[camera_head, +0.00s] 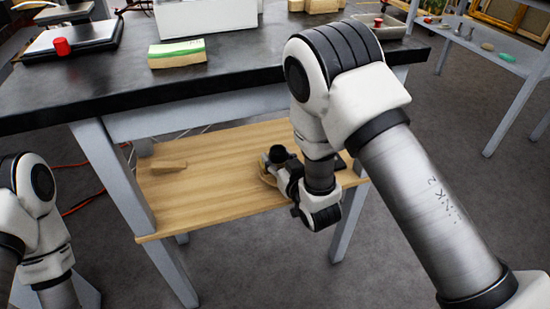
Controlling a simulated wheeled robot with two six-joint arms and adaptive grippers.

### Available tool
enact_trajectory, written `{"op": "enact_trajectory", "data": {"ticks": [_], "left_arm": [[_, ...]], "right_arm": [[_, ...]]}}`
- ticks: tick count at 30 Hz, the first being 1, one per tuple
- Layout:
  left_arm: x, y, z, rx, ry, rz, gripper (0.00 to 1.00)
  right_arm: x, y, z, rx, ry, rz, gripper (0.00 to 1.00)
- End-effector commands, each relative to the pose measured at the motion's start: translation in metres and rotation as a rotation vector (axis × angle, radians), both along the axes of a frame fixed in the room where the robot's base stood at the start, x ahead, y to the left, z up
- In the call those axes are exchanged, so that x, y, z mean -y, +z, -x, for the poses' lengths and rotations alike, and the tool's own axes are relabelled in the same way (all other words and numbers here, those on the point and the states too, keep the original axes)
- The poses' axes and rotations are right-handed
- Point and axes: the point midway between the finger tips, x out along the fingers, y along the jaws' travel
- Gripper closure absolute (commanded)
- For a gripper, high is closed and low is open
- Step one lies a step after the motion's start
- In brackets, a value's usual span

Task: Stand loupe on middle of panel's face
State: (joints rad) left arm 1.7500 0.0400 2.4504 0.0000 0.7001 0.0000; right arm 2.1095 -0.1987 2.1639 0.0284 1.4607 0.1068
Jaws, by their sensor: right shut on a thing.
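My right gripper (272,164) reaches down over the wooden lower shelf (215,193) of the bench. It is shut on a small dark cylinder, which looks like the loupe (277,152). A tan, rounded piece (266,178) shows just below the gripper, mostly hidden by it; I cannot tell whether it is the panel, or whether the loupe touches it. My left arm shows at the left edge, but its gripper is out of view.
A small wooden block (168,166) lies on the shelf's left part. The black bench top (240,70) overhangs the shelf and holds a sponge-like green and tan block (177,55) and a red knob (62,46). The shelf's middle is bare.

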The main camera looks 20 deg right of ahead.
Motion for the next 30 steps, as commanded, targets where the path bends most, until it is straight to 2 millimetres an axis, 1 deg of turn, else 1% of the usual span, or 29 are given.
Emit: {"op": "enact_trajectory", "data": {"ticks": [5, 6, 7, 8, 16, 19, 20, 23, 30], "left_arm": [[0.0, -0.002, 0.0, 0.0, 0.0, 0.0, 0.24], [0.0, -0.001, 0.0, 0.0, 0.0, 0.0, 0.24], [0.0, -0.001, 0.0, 0.0, 0.0, 0.0, 0.24], [0.0, -0.001, 0.0, 0.0, 0.0, 0.0, 0.24], [0.0, -0.001, 0.0, 0.0, 0.0, 0.0, 0.24], [0.0, 0.002, 0.0, 0.0, 0.0, 0.0, 0.24], [0.0, 0.003, 0.0, 0.0, 0.0, 0.0, 0.24], [0.0, 0.008, 0.0, 0.0, 0.0, 0.0, 0.24], [0.0, 0.021, 0.0, 0.0, 0.0, 0.0, 0.24]], "right_arm": [[0.0, -0.004, 0.0, 0.0, 0.0, 0.0, 0.93], [0.0, -0.003, 0.0, 0.0, 0.0, 0.0, 0.44], [0.0, -0.003, 0.0, -0.001, 0.0, 0.0, 0.33], [0.0, -0.003, 0.0, -0.001, 0.0, 0.0, 0.29], [0.0, -0.004, 0.0, -0.003, -0.001, 0.001, 0.29], [0.0, 0.002, 0.0, -0.002, -0.001, 0.0, 0.29], [0.001, 0.001, 0.003, -0.003, -0.001, 0.001, 0.29], [0.003, 0.005, 0.019, -0.005, -0.001, 0.001, 0.29], [0.01, 0.016, 0.08, -0.006, -0.002, 0.001, 0.29]]}}
